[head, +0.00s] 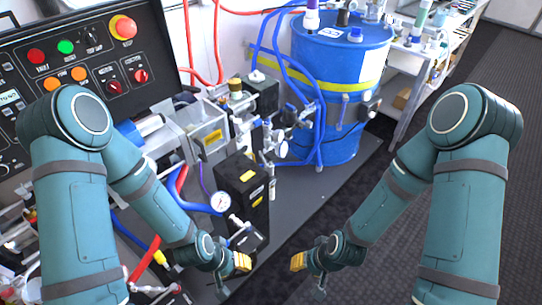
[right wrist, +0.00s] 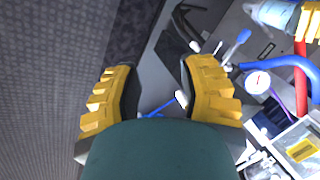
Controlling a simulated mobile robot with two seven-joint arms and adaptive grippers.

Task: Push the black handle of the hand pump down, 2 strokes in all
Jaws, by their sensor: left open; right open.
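I cannot pick out the hand pump or its black handle for certain. A small black block (head: 248,240) sits beside my left gripper, below a round gauge (head: 220,202) in the head view. In the right wrist view a dark curved part (right wrist: 184,24) lies beyond the fingers, near a blue-tipped lever (right wrist: 237,44); I cannot tell what it belongs to. My left gripper (head: 240,262) has yellow fingertips, is open and partly overlaps the machinery. My right gripper (head: 297,262) is open, over the floor side; its parted yellow fingers (right wrist: 160,95) hold nothing.
A black box with yellow labels (head: 243,188) stands behind the gauge. A blue drum (head: 338,85) stands at the back, a shelf (head: 425,60) to its right. A control panel (head: 85,50) fills the upper left. Hoses and pipes crowd the left. The floor (head: 400,235) at right is clear.

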